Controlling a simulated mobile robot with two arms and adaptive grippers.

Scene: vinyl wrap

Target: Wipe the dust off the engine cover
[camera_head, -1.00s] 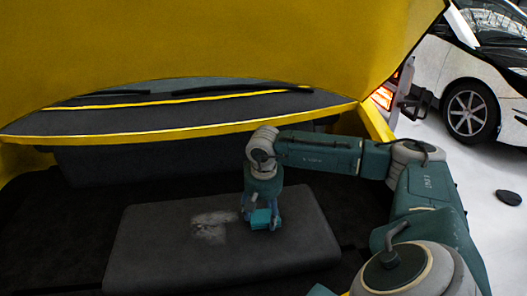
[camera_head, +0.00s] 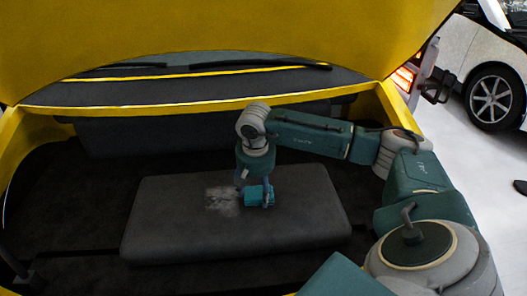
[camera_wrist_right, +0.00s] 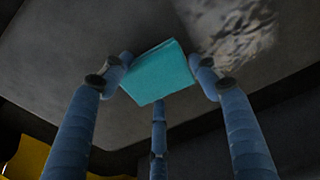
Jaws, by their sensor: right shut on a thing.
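The dark grey engine cover (camera_head: 300,225) lies in the open bay of a yellow car. A pale dust patch (camera_head: 221,199) marks its upper middle part; the dust also shows at the upper right of the right wrist view (camera_wrist_right: 235,30). My right gripper (camera_head: 256,197) is shut on a teal block-like wiper (camera_wrist_right: 160,72). The wiper is just right of the dust patch, at or close above the cover; I cannot tell if it touches. The gripper's fingers hide parts of the wiper's sides. My left gripper is not in view.
The raised yellow hood (camera_head: 250,45) hangs over the back of the bay. A yellow frame edge (camera_head: 395,110) bounds the bay on the right. A white car (camera_head: 490,65) stands farther right. The cover's left part is clear.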

